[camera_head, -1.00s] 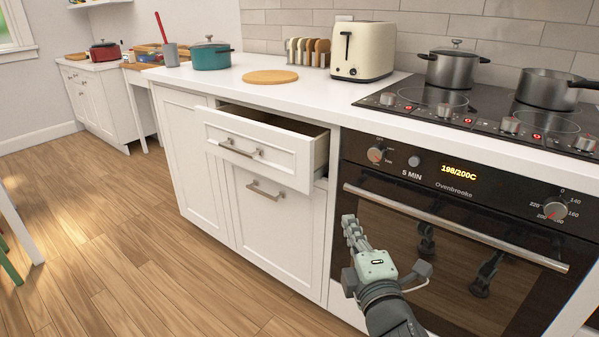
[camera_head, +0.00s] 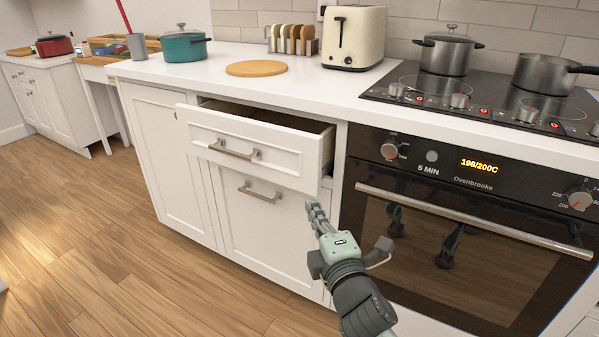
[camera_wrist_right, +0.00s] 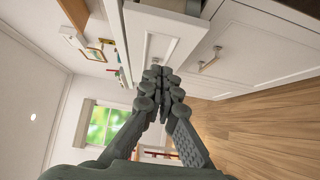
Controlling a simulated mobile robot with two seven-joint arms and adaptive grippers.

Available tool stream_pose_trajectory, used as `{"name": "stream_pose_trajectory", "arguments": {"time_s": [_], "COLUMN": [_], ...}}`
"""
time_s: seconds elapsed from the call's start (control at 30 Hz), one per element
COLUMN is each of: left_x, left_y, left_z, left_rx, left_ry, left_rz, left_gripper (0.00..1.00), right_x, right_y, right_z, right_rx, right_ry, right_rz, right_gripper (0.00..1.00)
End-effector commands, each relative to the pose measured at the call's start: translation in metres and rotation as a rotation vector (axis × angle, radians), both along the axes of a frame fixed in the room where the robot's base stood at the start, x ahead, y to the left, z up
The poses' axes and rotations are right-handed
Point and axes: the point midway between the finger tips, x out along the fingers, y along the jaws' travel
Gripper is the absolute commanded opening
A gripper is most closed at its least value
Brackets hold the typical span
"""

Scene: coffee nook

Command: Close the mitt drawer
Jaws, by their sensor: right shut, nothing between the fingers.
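The mitt drawer (camera_head: 255,146) is a white drawer below the counter, pulled out, with its open top showing a wooden inside. Its metal bar handle (camera_head: 234,149) is on the front. My right gripper (camera_head: 312,208) is shut and empty, in front of the cabinet, below and to the right of the drawer front and apart from the handle. In the right wrist view my shut fingers (camera_wrist_right: 162,75) point towards a white front panel. What lies inside the drawer cannot be seen. My left gripper is not in view.
A lower white door (camera_head: 262,210) with a bar handle sits under the drawer. The oven (camera_head: 470,210) with its long handle is just right of my arm. The counter holds a round board (camera_head: 256,68) and a toaster (camera_head: 353,38). The wooden floor at left is clear.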

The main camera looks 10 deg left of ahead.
Motion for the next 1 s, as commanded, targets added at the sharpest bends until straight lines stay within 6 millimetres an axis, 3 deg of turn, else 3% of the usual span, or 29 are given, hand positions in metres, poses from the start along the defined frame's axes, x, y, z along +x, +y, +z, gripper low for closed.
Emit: {"name": "stream_pose_trajectory", "arguments": {"time_s": [0.17, 0.57, 0.8, 1.0], "left_x": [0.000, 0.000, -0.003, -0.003], "left_y": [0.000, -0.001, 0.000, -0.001], "left_z": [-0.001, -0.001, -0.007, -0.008], "left_rx": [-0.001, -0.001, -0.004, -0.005], "left_ry": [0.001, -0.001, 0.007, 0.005], "left_rz": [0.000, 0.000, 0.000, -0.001], "left_gripper": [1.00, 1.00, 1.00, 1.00], "right_x": [0.018, 0.093, 0.121, 0.127], "right_y": [0.008, 0.044, 0.030, 0.028], "right_z": [0.002, 0.001, 0.001, 0.001], "right_rx": [0.001, 0.002, 0.000, 0.001], "right_ry": [-0.003, -0.001, 0.000, 0.000], "right_rz": [0.000, 0.000, -0.001, 0.000], "right_gripper": [0.00, 0.00, 0.00, 0.00]}}
